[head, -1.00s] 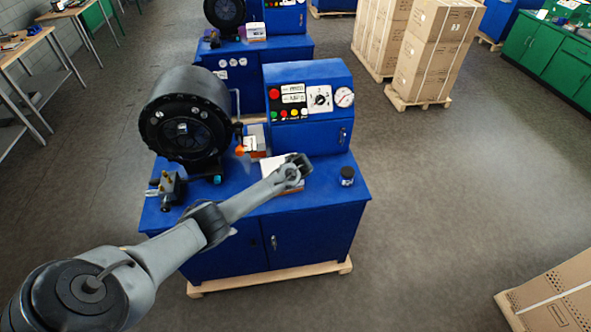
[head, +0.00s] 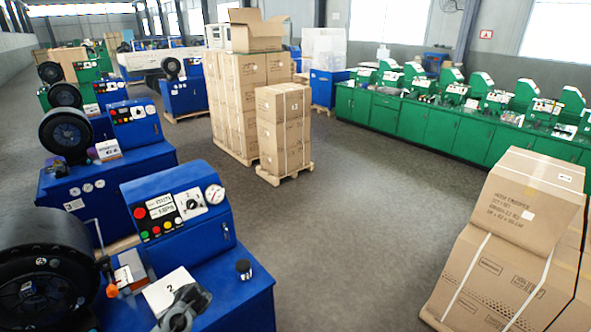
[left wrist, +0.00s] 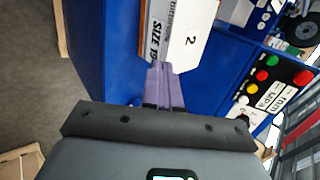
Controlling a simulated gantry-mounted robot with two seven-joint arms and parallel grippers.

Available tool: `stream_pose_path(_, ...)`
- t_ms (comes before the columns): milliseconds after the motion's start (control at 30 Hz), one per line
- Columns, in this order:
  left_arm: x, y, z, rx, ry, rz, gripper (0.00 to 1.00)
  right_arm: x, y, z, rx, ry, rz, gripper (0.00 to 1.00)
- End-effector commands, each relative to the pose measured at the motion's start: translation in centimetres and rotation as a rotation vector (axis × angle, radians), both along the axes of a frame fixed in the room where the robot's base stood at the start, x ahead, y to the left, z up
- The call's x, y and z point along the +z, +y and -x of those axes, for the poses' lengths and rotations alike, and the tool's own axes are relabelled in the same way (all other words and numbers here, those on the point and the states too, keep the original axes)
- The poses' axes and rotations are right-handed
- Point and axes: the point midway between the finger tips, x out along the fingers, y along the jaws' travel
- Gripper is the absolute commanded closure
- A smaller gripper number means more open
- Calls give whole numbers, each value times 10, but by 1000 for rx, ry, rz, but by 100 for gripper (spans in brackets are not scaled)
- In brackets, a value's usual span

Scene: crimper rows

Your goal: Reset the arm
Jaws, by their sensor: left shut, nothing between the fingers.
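My left gripper (left wrist: 165,84) is shut and empty in the left wrist view, its two fingers together. The fingertips point at a white box marked "2" (left wrist: 192,45) and overlap its near end in the picture; I cannot tell whether they touch. The box also shows in the head view (head: 171,288), on the blue crimper's cabinet top. Only the dark wrist end of my left arm shows at the head view's bottom edge, just beside the box; its fingers are hidden there. My right gripper is in neither view.
The nearest crimper (head: 180,205) has a control panel and a black round head (head: 40,262) to its left. A small dark jar (head: 243,268) stands on its top. Cartons on a pallet (head: 284,125) and a large carton stack (head: 500,265) flank open grey floor.

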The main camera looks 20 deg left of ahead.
Motion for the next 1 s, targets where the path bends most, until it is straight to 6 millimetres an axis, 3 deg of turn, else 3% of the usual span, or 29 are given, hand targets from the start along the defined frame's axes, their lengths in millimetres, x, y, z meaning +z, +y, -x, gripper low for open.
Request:
stream_pose_path(167,-71,-37,61,-20,123,61,100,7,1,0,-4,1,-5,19)
stream_pose_path(300,-115,-106,125,-76,190,168,100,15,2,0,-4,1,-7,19)
stream_pose_path(433,-126,-183,187,-108,211,303,100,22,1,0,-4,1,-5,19)
stream_pose_path(533,-109,-241,233,-99,195,421,100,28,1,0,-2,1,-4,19)
stream_pose_path(600,-85,-273,257,-76,163,500,100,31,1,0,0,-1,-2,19)
stream_pose_path(700,-43,-301,277,-32,101,587,100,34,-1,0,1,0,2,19)
stream_pose_path(900,41,-321,275,34,-60,682,100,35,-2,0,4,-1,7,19)
stream_pose_path(1000,70,-322,268,49,-122,699,100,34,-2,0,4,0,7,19)
